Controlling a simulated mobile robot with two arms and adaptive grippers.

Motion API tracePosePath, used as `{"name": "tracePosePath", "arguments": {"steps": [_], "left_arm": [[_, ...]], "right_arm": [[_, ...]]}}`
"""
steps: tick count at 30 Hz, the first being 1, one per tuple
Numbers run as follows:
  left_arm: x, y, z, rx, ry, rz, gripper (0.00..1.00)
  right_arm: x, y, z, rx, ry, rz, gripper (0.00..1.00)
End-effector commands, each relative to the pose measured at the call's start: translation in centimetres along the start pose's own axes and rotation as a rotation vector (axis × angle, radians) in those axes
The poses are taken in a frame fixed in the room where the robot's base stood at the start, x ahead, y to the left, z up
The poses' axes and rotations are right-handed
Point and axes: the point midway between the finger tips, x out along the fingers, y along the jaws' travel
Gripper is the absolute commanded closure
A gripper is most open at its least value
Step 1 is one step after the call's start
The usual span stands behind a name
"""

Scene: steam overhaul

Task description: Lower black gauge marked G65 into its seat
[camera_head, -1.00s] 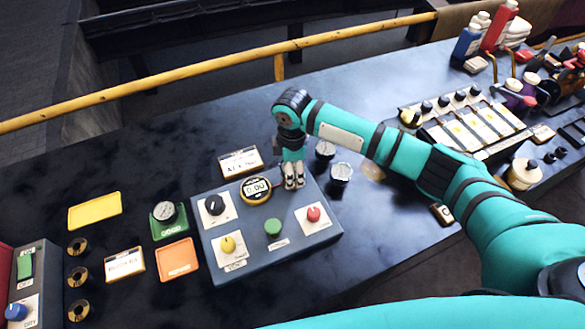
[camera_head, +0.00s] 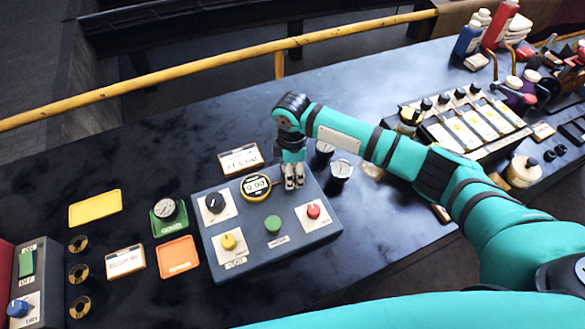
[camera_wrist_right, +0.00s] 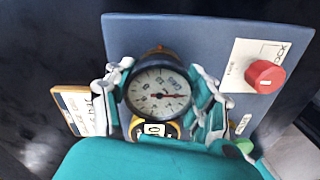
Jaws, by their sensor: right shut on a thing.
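My right gripper (camera_head: 292,177) points down over the back right part of the blue-grey control panel (camera_head: 257,262). In the right wrist view its two fingers (camera_wrist_right: 160,100) are shut on the sides of a round gauge (camera_wrist_right: 158,92). The gauge has a dark rim, a white dial and a red needle; I cannot read a G65 mark on it. A brass-coloured edge (camera_wrist_right: 157,52) shows just behind the gauge. The gauge hides what lies directly under it, so I cannot tell whether it touches the panel. My left gripper is not in view.
The panel carries a yellow-rimmed display (camera_head: 256,187), a black knob (camera_head: 214,203), a yellow knob (camera_head: 228,241), a green button (camera_head: 273,223) and a red knob (camera_head: 313,211). Another gauge sits on a green tray (camera_head: 158,230). Two gauges (camera_head: 324,149) (camera_head: 341,170) stand right of the gripper.

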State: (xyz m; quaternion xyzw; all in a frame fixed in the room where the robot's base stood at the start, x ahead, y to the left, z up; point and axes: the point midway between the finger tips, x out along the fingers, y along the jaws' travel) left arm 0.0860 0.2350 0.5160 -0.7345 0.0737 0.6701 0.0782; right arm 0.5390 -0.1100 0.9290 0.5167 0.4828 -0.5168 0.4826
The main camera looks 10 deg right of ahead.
Motion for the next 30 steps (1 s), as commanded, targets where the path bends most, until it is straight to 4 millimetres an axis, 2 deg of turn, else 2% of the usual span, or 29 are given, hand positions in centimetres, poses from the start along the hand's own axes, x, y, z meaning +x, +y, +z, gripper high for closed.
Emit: {"name": "tracePosePath", "arguments": {"steps": [5,6,12,18,21,22,30], "left_arm": [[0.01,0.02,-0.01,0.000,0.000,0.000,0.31],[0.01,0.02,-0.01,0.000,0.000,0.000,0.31],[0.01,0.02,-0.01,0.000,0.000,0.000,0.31],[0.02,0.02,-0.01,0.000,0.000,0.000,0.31],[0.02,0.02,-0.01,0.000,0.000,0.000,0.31],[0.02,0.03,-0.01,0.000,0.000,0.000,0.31],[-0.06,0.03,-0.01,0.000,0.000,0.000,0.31]], "right_arm": [[-0.02,0.03,-0.02,0.000,0.001,0.001,0.84],[-0.03,0.03,-0.02,0.000,0.001,0.001,0.41],[-0.02,0.01,-0.01,0.000,0.000,0.000,0.16],[0.04,-0.02,0.03,0.000,-0.001,-0.001,0.15],[0.05,-0.02,0.03,0.000,-0.001,-0.001,0.02],[0.05,-0.02,0.03,0.000,-0.001,-0.001,0.01],[-0.05,-0.01,0.03,0.000,0.000,-0.001,0.01]]}}
